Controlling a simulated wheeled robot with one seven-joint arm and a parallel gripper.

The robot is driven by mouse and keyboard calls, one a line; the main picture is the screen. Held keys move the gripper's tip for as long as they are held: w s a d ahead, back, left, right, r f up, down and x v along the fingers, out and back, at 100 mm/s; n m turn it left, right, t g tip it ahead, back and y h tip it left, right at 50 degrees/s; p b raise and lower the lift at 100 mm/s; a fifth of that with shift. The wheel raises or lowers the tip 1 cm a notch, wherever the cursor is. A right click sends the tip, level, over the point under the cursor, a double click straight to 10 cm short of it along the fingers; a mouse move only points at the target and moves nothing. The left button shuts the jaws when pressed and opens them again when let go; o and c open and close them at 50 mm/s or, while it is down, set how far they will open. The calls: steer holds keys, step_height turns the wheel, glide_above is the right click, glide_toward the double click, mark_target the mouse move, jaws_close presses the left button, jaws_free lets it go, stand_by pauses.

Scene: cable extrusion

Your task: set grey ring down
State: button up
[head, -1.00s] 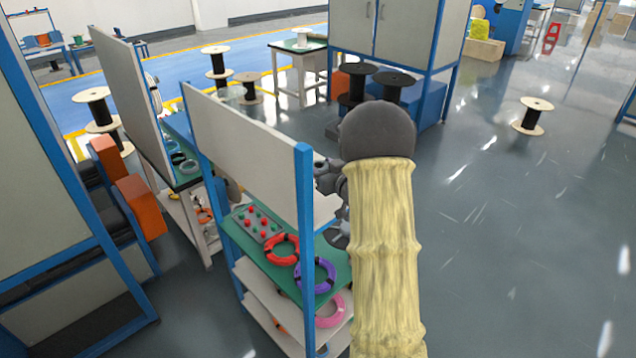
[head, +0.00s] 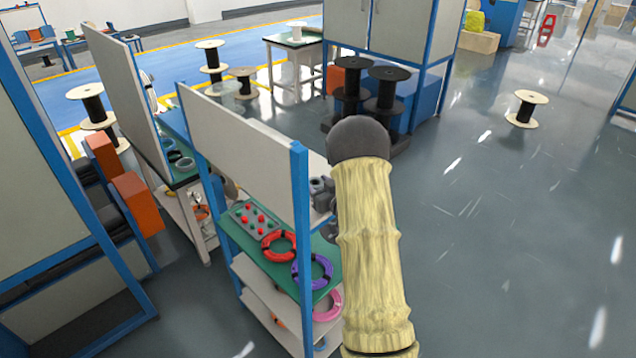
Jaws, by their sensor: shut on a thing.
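My gripper (head: 322,196) shows only in part in the head view, as a dark grey piece by the right end of the upright white panel. My own arm and the panel hide its fingertips. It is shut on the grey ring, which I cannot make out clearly. The green shelf (head: 265,262) below carries a red ring (head: 279,246) and a purple ring (head: 312,271), both lying flat. A grey box with red buttons (head: 255,221) lies at the shelf's left.
The white panel (head: 250,150) and its blue post (head: 301,230) stand close to my gripper. A pink ring (head: 328,306) lies on a lower shelf. Black spools (head: 388,90) stand behind my arm.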

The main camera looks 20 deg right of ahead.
steer(key=o, duration=1)
steer(key=shift+w+f, duration=0.1)
steer(key=shift+o, duration=0.2)
steer(key=shift+s+d+r, duration=0.1)
steer(key=shift+s+r, duration=0.1)
steer(key=shift+s, duration=0.05)
steer(key=shift+s+f+b, duration=0.15)
steer(key=shift+s+b, duration=0.2)
steer(key=shift+b, duration=0.05)
steer(key=s+d+r+b, duration=0.1)
steer(key=s+b, duration=0.3)
steer(key=s, duration=0.7)
steer(key=shift+r, duration=0.5)
steer(key=shift+o, duration=0.5)
steer(key=shift+d, duration=0.1)
